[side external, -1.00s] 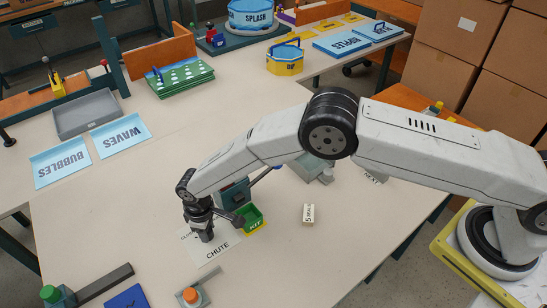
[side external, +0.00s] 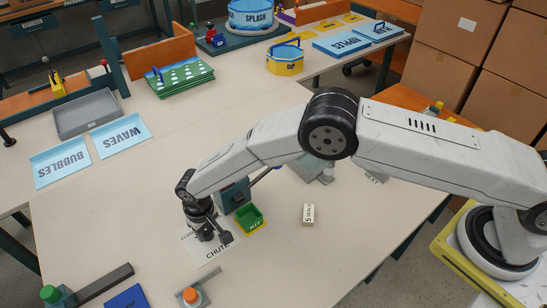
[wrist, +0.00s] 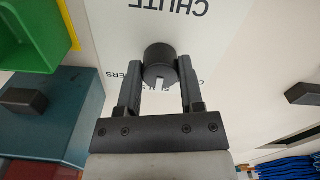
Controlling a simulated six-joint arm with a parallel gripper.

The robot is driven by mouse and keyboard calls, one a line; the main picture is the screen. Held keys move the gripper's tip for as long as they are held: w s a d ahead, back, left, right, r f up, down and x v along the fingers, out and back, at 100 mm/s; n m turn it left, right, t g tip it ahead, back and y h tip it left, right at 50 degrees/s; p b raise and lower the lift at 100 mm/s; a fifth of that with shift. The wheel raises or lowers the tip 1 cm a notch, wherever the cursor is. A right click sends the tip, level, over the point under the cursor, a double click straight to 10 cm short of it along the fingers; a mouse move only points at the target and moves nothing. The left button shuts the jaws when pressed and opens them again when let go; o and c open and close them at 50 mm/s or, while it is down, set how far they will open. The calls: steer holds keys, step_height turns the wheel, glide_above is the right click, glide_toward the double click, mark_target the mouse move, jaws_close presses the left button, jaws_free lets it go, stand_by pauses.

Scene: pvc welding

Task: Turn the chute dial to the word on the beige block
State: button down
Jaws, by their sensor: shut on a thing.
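The chute dial is a round black knob (wrist: 160,58) with a white pointer mark facing my gripper in the wrist view. My gripper (wrist: 161,84) is shut on it, one finger on each side. The dial stands on a white card (wrist: 232,30) printed CHUTE; smaller words around it are partly hidden by the dial and fingers. In the side view my gripper (side external: 207,233) is down on the card (side external: 202,255) and hides the dial. The beige block (side external: 308,215) lies right of the card with dark print, too small to read surely; it seems to include a 5.
A green KIT bin (side external: 249,217) and a dark teal box (side external: 235,194) stand close beside my gripper. An orange-topped button (side external: 191,296) is near the front edge. The table between the card and the BUBBLES tray (side external: 61,165) is clear.

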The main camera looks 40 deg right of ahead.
mark_target(207, 230)
steer(key=shift+c, duration=1.1)
jaws_free()
steer(key=shift+r, duration=3.95)
